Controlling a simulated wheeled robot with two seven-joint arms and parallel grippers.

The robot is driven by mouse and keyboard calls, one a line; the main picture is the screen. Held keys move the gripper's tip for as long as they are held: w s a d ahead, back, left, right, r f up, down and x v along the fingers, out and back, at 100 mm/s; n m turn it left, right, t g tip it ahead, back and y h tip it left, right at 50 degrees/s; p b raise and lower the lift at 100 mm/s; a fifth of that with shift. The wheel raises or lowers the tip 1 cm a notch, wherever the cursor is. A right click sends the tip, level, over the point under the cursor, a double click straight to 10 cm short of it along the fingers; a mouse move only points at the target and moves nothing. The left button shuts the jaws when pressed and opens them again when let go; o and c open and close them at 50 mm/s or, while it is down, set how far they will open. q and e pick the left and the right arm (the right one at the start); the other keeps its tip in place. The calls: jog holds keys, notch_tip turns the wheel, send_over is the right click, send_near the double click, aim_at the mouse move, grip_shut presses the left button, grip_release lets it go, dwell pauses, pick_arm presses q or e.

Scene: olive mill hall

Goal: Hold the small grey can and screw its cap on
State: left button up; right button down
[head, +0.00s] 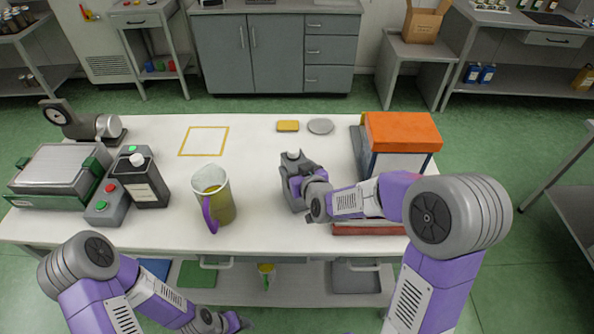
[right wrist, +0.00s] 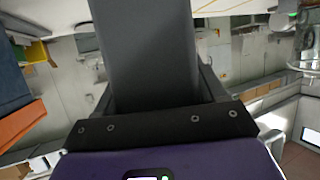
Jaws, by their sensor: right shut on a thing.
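The small grey can (head: 289,174) stands upright or nearly so at the middle of the white table, with a short neck at its top. My right gripper (head: 297,186) is shut on it from the right side. In the right wrist view the can's dark grey body (right wrist: 147,50) fills the space between the fingers. I cannot tell whether its base touches the table. A loose cap cannot be clearly made out. My left gripper (head: 236,322) is low at the bottom of the head view, in front of the table edge, away from the can; its jaws are too small to read.
A jug with a purple handle (head: 215,198) stands left of the can. A dark can with a white cap (head: 147,185), a button box (head: 106,203) and a scale (head: 60,172) are further left. A yellow block (head: 288,126) and grey disc (head: 320,126) lie behind. An orange-topped stack (head: 402,132) stands right.

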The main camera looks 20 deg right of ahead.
jog(key=shift+r, duration=0.2)
jog(key=shift+f, duration=0.15)
jog(key=shift+c, duration=0.5)
grip_release()
jog(key=shift+f, duration=0.1)
jog(key=b+v, duration=0.1)
jog(key=v, duration=1.1)
jog(key=shift+b, duration=0.4)
